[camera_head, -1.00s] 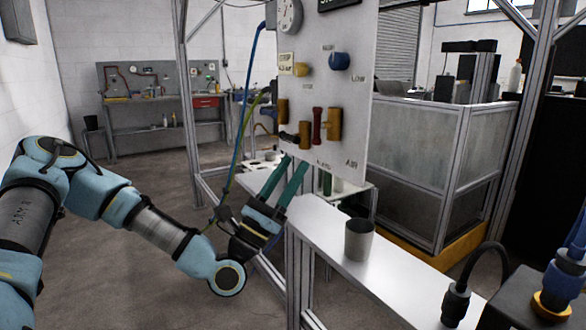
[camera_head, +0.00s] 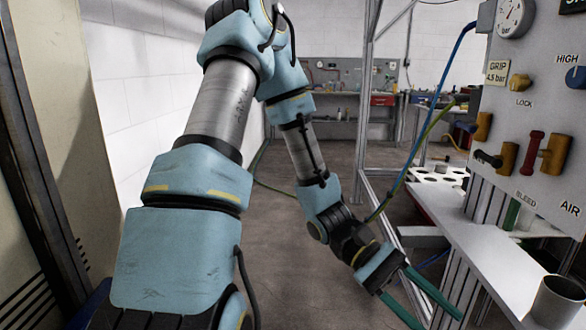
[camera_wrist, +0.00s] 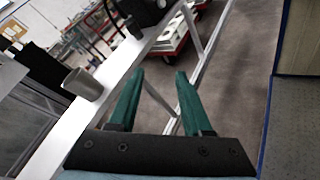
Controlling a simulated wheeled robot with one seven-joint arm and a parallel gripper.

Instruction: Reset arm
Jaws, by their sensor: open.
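My gripper (camera_head: 432,305) has two long green fingers and is at the lower right of the head view. Its fingers are apart with nothing between them. It hangs left of the white shelf, in front of the metal frame. In the wrist view my gripper (camera_wrist: 158,78) points past the shelf edge toward the floor, and its fingers touch nothing visible. My blue and grey arm stretches from the lower left of the head view, bends at the top, and comes down to the gripper.
The control panel (camera_head: 540,120) with a gauge, knobs and levers stands at the right. A grey cup (camera_head: 553,300) stands on the white shelf (camera_head: 492,238); the cup also shows in the wrist view (camera_wrist: 84,86). A blue hose (camera_head: 437,90) runs near the frame. Open floor (camera_head: 275,225) lies behind my arm.

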